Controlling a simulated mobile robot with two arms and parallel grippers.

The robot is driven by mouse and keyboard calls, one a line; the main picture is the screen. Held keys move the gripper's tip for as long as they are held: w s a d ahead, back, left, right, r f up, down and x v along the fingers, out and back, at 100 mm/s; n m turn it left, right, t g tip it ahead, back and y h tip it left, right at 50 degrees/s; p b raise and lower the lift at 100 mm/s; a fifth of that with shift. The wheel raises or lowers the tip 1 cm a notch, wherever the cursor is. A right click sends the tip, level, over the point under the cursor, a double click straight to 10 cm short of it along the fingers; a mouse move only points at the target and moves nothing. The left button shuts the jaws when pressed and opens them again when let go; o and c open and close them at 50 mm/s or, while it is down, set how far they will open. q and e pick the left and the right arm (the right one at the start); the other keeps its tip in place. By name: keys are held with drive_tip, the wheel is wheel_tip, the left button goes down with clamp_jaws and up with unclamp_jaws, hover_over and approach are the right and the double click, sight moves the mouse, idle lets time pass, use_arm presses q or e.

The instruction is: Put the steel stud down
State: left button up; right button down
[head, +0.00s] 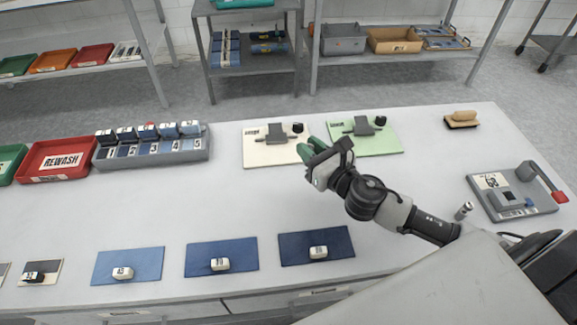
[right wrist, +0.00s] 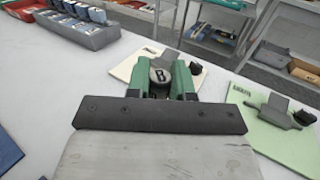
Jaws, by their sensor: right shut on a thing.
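My right gripper (head: 306,152) has green fingers and is shut on the steel stud (right wrist: 158,76), a short round grey piece with a letter B on its face. In the head view the stud is hidden by the fingers. The gripper is above the white table, at the near right corner of the cream board (head: 262,152), with the green board (head: 385,146) to its right. I cannot tell how high the stud is above the surface. Another small steel cylinder (head: 463,211) stands on the table at the right. My left gripper is not in view.
Each board bears a grey fixture and a black knob. A grey numbered rack (head: 152,160) and a red REWASH tray (head: 62,171) stand at the left. Blue mats (head: 204,264) with labelled pieces line the front edge. A grey device with a red-tipped lever (head: 535,200) sits at the right. The table's middle is clear.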

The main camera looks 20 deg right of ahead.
drive_tip(key=a+f, duration=0.1)
drive_tip(key=a, duration=0.1)
drive_tip(key=w+a+f, duration=0.1)
drive_tip(key=shift+w+a+f, duration=0.15)
drive_tip(key=shift+a, duration=0.2)
drive_tip(key=shift+a+f, duration=0.1)
drive_tip(key=shift+f, duration=0.15)
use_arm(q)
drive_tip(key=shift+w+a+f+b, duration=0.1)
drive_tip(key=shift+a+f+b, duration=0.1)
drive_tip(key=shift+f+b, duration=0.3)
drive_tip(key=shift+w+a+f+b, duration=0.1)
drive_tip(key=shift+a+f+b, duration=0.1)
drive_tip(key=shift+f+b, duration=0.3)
use_arm(e)
drive_tip(key=shift+f, duration=1.85)
drive_tip(key=shift+f, duration=0.2)
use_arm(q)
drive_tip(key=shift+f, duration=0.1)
use_arm(e)
drive_tip(key=c, duration=1)
unclamp_jaws()
drive_tip(key=shift+r, duration=0.1)
